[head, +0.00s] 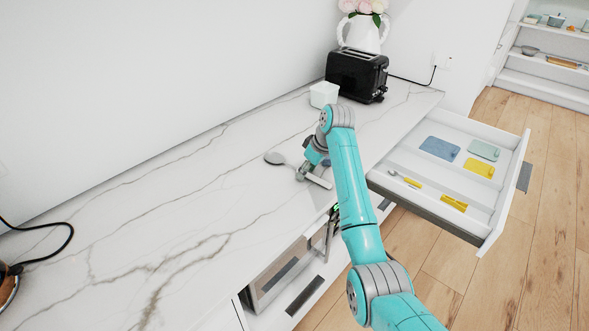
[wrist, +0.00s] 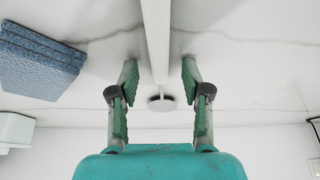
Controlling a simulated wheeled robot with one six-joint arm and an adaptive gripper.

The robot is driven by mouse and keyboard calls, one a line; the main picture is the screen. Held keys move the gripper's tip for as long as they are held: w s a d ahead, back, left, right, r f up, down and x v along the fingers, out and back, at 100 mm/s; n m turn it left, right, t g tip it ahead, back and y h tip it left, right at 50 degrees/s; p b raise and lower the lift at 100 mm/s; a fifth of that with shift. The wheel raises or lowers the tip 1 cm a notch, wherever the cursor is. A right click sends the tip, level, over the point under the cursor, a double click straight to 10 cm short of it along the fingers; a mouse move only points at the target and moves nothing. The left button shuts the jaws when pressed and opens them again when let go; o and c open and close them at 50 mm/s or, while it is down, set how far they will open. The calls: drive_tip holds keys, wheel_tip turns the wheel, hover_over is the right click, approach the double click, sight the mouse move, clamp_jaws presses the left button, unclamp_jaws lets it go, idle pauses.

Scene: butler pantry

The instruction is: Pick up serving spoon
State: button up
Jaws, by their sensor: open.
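The serving spoon (head: 275,158) lies on the marble counter in the head view, its grey bowl to the left of my gripper (head: 308,173). Its handle runs toward and under my gripper, which partly hides it. In the wrist view, a pale long handle of the spoon (wrist: 155,40) runs down between the two green-padded fingers of my gripper (wrist: 160,68), with the round bowl farther off. The fingers are spread apart, one on each side of the handle, with gaps on both sides. I cannot tell how high the fingertips are above the counter.
A folded blue cloth or pad (wrist: 38,62) lies close beside my gripper. A white container (head: 323,94) and black toaster (head: 357,75) stand behind. An open drawer (head: 513,178) juts out at right. The counter's left part (head: 150,220) is mostly clear.

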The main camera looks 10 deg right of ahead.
drive_tip(key=shift+f, duration=0.15)
clamp_jaws()
idle(0.4)
